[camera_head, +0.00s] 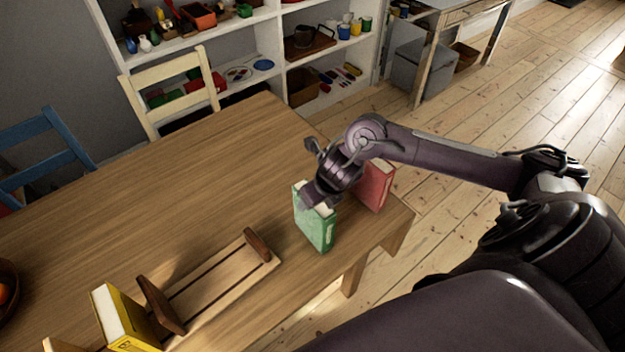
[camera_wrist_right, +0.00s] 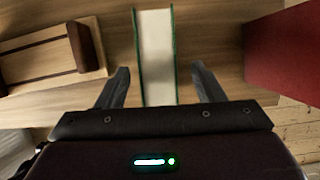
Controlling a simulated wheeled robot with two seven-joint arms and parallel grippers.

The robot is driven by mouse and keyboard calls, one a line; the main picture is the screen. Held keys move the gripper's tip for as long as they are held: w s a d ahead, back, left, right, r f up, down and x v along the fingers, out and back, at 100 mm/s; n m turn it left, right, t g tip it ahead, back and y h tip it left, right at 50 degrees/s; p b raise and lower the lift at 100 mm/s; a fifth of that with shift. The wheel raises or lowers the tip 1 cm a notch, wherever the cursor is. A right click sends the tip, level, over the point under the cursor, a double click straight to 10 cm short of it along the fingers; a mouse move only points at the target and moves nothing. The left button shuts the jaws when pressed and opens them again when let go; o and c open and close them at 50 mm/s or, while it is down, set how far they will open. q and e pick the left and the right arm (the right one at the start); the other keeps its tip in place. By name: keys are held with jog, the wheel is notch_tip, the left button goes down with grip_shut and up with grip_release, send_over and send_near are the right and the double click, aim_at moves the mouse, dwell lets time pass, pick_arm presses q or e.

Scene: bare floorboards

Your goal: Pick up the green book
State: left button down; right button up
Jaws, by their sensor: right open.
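The green book (camera_head: 316,226) stands upright on the wooden table near its right end. My right gripper (camera_head: 312,194) is above it, pointing down at its top edge. In the right wrist view the gripper (camera_wrist_right: 158,88) is open, and the green book (camera_wrist_right: 156,55) shows as white pages between two green covers. The book lies between the two fingers, with a gap on each side. How far down the fingers reach along it is hard to tell. My left gripper is not in view.
A red book (camera_head: 375,186) stands close to the right of the green one, also in the wrist view (camera_wrist_right: 288,55). A wooden rack (camera_head: 215,283) lies left, with a yellow book (camera_head: 122,318) at its end. The table (camera_head: 170,195) is clear behind. Chairs stand beyond it.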

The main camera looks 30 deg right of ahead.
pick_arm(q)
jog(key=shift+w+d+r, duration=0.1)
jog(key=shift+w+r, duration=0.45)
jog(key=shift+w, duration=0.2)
pick_arm(e)
jog(key=x, duration=0.4)
jog(key=shift+f, duration=0.1)
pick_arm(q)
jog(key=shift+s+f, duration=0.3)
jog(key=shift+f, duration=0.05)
pick_arm(e)
jog(key=shift+f, duration=0.25)
grip_shut()
jog(key=shift+w+r, duration=0.1)
